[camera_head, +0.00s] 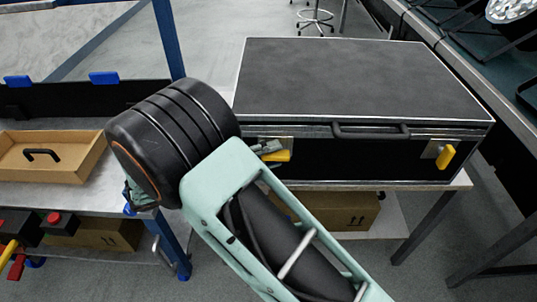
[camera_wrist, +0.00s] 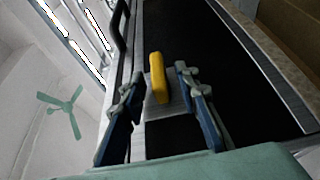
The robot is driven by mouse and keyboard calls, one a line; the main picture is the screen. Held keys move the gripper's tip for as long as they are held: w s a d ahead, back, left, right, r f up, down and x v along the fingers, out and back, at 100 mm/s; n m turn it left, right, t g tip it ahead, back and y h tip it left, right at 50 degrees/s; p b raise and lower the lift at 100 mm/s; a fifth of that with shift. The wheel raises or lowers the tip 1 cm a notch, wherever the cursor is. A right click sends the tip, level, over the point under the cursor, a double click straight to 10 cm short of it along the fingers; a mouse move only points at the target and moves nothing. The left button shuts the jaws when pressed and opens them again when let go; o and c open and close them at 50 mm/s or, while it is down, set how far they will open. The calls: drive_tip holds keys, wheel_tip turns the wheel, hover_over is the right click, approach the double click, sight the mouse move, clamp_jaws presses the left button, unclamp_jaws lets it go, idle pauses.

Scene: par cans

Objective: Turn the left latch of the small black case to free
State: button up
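The black case (camera_head: 360,80) has a silver-edged lid and stands on a light table, with its front towards me. Its left latch (camera_head: 278,156) is a yellow tab on a metal plate, lying roughly level along the front, partly hidden by my gripper. Its right latch (camera_head: 445,156) is a yellow tab standing slanted. My gripper (camera_head: 268,148) is at the left latch. In the wrist view my gripper (camera_wrist: 157,84) is open, with the yellow left latch (camera_wrist: 158,76) between its two fingers. Gaps show on both sides of the tab; contact cannot be made out.
A dark carry handle (camera_head: 370,131) sits between the latches at the lid's front edge. Cardboard boxes (camera_head: 345,210) lie below the table. A bench with a wooden tray (camera_head: 60,165) stands at the left, beside my arm. A blue post (camera_head: 168,38) rises behind my wrist.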

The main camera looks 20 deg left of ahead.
drive_tip(key=v, duration=1.2)
drive_tip(key=shift+d, duration=0.15)
